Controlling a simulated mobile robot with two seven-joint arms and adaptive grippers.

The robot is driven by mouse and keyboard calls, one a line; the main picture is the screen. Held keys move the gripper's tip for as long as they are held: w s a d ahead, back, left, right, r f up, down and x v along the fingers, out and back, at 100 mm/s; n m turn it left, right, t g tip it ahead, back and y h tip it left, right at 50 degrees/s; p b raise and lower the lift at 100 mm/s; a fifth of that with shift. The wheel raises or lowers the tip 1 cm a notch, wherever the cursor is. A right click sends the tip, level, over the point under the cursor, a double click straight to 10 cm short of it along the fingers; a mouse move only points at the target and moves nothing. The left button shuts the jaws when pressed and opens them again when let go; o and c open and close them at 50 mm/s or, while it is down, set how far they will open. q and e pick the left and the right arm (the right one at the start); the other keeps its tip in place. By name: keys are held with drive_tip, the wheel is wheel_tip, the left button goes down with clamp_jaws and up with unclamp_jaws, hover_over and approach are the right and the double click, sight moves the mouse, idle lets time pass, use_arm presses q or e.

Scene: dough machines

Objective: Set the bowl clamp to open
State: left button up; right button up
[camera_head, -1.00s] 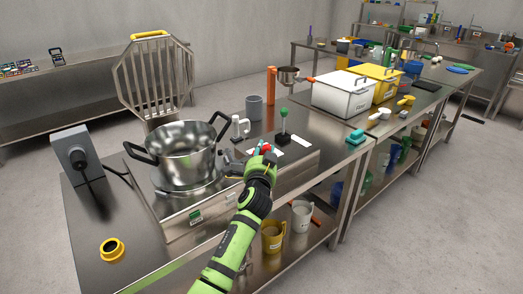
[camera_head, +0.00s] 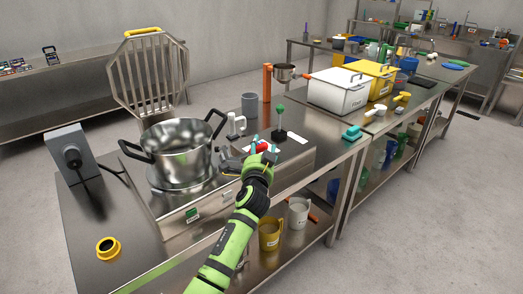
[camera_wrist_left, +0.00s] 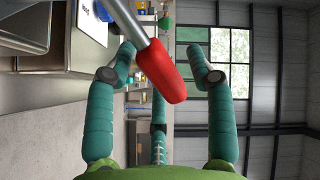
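The bowl clamp appears to be the lever with a red grip (camera_head: 261,147) beside the metal bowl (camera_head: 178,150) on the steel machine base (camera_head: 190,214); its pivot is hidden in the head view. In the left wrist view the red grip (camera_wrist_left: 162,70) sits on a grey metal rod that comes in from the top. My left gripper (camera_head: 264,147) is at the red grip. In the left wrist view its teal fingers (camera_wrist_left: 160,72) are spread, with the grip across the space between them. I cannot tell whether they touch it. My right gripper is not in view.
A green-knobbed lever (camera_head: 280,109) stands just behind the gripper. A white-handled part (camera_head: 236,125) and a grey cup (camera_head: 250,104) are near the bowl. The front right tabletop is mostly clear.

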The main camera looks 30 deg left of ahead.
use_arm(q)
drive_tip(key=v, duration=1.2)
drive_tip(key=shift+f, duration=0.15)
idle(0.4)
